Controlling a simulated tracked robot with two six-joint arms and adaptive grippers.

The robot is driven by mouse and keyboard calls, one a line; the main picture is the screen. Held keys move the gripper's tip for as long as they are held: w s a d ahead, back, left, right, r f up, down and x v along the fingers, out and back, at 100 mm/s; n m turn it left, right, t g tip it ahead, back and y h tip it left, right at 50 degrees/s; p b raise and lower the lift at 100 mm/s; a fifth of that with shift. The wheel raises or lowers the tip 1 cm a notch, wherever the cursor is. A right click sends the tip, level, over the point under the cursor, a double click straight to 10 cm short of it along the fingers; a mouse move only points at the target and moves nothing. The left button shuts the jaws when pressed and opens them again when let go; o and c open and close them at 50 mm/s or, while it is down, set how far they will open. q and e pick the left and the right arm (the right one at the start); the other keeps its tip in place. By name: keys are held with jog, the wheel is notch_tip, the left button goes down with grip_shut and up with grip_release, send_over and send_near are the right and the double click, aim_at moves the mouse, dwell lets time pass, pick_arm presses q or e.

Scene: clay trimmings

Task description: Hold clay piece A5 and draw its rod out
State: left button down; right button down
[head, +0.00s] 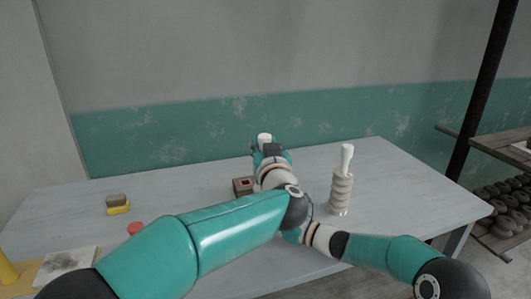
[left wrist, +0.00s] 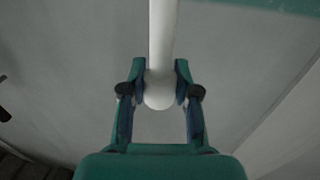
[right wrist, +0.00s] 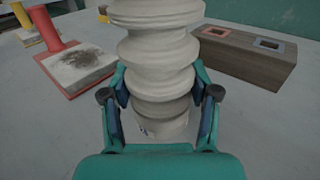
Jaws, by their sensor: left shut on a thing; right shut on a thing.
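My left gripper (head: 267,147) is over the middle of the table, shut on a pale rod (left wrist: 161,50). The rod's rounded end sits between the fingers and its shaft runs out of the left wrist view. My right gripper (right wrist: 160,110) is shut on the lower part of a ribbed, cream clay piece (right wrist: 158,50), upright at the table. The left arm hides the right gripper in the head view. The clay's top is out of frame, so I cannot tell whether the rod is in it. A mark low on the clay is unreadable.
A second ribbed clay piece (head: 341,193) with a rod stands to the right. A dark block (right wrist: 245,57) has red- and blue-rimmed sockets. A smudged pad (right wrist: 78,66), a red object (head: 135,229) and a yellow-bottomed block (head: 118,208) lie left. The table's right back is clear.

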pick_arm(q)
jog(key=shift+r, duration=0.45)
pick_arm(e)
jog(key=shift+c, duration=1)
grip_release()
